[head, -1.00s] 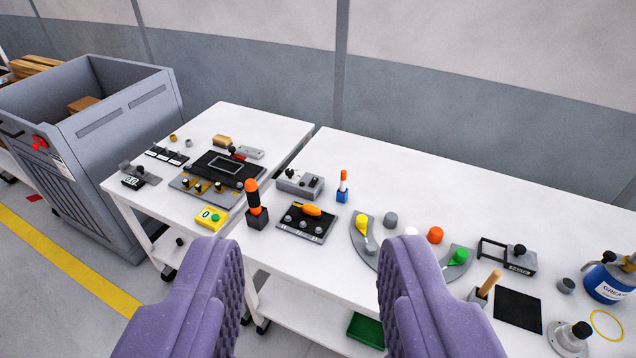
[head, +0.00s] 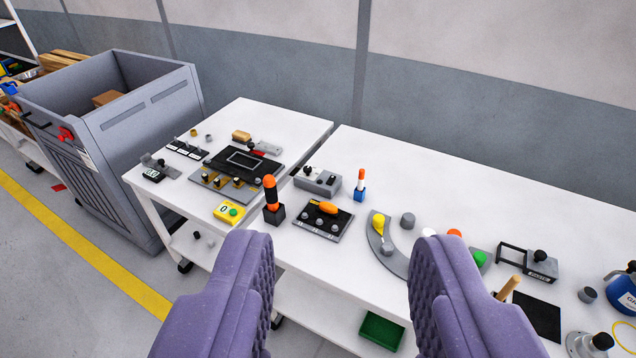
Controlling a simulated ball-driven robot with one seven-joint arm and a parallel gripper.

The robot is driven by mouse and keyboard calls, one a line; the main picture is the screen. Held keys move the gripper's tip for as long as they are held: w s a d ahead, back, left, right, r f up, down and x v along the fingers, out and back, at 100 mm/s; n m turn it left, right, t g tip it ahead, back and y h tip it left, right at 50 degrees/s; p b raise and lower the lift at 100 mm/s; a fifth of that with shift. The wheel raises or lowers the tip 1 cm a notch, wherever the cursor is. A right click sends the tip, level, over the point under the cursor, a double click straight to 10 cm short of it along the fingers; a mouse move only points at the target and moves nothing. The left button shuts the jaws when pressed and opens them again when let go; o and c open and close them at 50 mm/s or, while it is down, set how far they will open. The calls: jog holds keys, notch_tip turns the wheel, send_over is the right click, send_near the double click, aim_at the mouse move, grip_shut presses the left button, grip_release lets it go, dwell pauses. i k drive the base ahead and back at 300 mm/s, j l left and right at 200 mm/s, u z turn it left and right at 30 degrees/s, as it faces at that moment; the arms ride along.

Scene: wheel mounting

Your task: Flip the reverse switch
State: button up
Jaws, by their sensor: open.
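My gripper (head: 343,248) is open and empty, with its two purple ribbed fingers in the foreground, short of the tables. No label for a reverse switch can be read. Several controls stand on the white tables: a black panel with an orange handle (head: 327,208) and several knobs, a grey box with small black knobs (head: 318,181), and a row of small black switches (head: 187,149). A yellow box with a green button (head: 230,212) sits near the left table's front edge. The right finger hides part of the curved grey plate with a yellow lever (head: 378,224).
An upright orange-and-black handle (head: 270,195) and a small orange-and-white stick in a blue block (head: 360,183) rise from the table. A grey bin (head: 125,150) stands at left. The right table's back (head: 470,185) is clear. A narrow gap separates the tables.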

aim_at(331, 180)
jog(key=i+j, duration=0.15)
jog(key=i, duration=0.35)
jog(key=i+j, duration=0.15)
jog(key=i, duration=0.3)
jog(key=i+j, duration=0.1)
jog(key=i, duration=0.4)
jog(key=i+j+z, duration=0.1)
jog(key=i, duration=0.35)
jog(key=i+j, duration=0.25)
jog(key=i, duration=0.25)
